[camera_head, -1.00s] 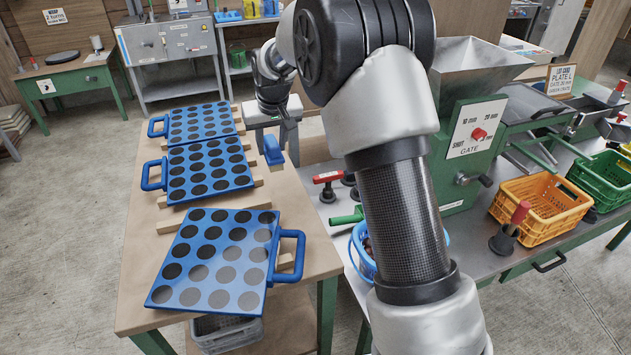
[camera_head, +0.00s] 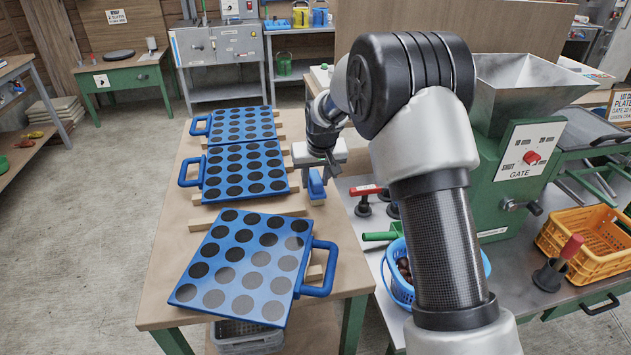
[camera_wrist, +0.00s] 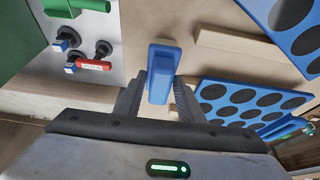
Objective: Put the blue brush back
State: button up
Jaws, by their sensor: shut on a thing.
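The blue brush (camera_head: 316,187) is at the right edge of the wooden table, right of the middle blue plate. My gripper (camera_head: 322,167) is above it, pointing down and shut on it. In the wrist view the brush (camera_wrist: 163,62) sits between the two fingers of my gripper (camera_wrist: 159,92). I cannot tell whether its lower end touches the table. On the steel bench to the right stand a red-topped tool (camera_head: 364,190) and dark round holders (camera_head: 391,209); small blue marks show beside holders in the wrist view.
Three blue plates with dark round spots, including the front one (camera_head: 247,264), lie on wooden strips. A green scoop (camera_head: 382,236) and a blue basket (camera_head: 397,284) are on the steel bench. The green machine with a hopper (camera_head: 520,150) and orange crate (camera_head: 590,242) stand right.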

jog(key=shift+f, duration=0.1)
jog(key=o, duration=1)
